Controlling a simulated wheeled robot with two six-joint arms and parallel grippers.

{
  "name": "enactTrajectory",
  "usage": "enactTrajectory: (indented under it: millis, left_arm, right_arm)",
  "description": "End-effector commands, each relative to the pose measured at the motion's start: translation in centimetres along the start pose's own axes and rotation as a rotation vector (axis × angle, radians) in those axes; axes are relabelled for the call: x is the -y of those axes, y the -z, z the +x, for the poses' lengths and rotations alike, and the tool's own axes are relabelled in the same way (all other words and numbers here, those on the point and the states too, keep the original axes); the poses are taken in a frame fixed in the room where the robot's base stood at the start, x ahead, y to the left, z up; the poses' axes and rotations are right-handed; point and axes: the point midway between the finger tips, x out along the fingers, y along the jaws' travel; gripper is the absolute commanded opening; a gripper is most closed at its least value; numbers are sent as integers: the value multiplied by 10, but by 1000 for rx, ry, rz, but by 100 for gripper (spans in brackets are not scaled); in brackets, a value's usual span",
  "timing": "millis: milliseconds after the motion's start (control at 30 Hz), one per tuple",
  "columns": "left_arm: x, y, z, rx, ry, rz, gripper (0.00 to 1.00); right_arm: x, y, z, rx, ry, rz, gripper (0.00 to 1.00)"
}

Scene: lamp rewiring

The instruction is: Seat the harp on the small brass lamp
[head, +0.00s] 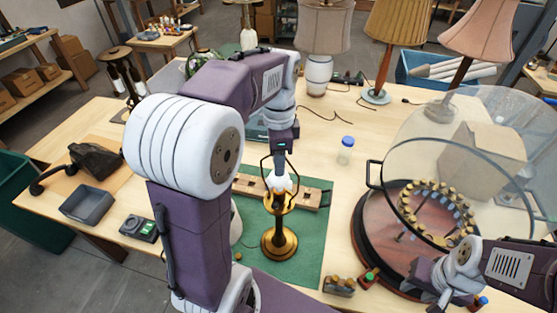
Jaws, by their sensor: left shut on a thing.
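The small brass lamp (279,240) stands upright on a green mat (308,262), with a white bulb (281,184) at its top. My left gripper (284,152) is directly above the bulb, pointing down, and is shut on the harp (264,168). The harp is a thin dark wire loop that hangs down around the bulb. Its lower ends come close to the lamp's brass top; I cannot tell whether they touch it. My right gripper (452,290) is at the lower right, by the round turntable; its fingers are too unclear to read.
A wooden block with holes (312,194) lies behind the lamp. A round reddish turntable (372,240) with brass pieces and a large clear disc (420,150) are at the right. A blue-capped jar (346,150) stands behind. Shaded lamps (322,30) line the back. A grey tray (88,203) sits at left.

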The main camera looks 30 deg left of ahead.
Motion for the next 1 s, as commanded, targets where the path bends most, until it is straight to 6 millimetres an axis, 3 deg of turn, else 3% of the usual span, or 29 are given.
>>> enactTrajectory:
  millis: [933,967,1000]
  left_arm:
    - [-1,0,2,0,0,0,0]
    - [-1,0,2,0,0,0,28]
    - [-1,0,2,0,0,0,39]
  right_arm:
    - [0,0,-3,0,0,0,36]
    - [0,0,-3,0,0,0,36]
    - [0,0,-3,0,0,0,36]
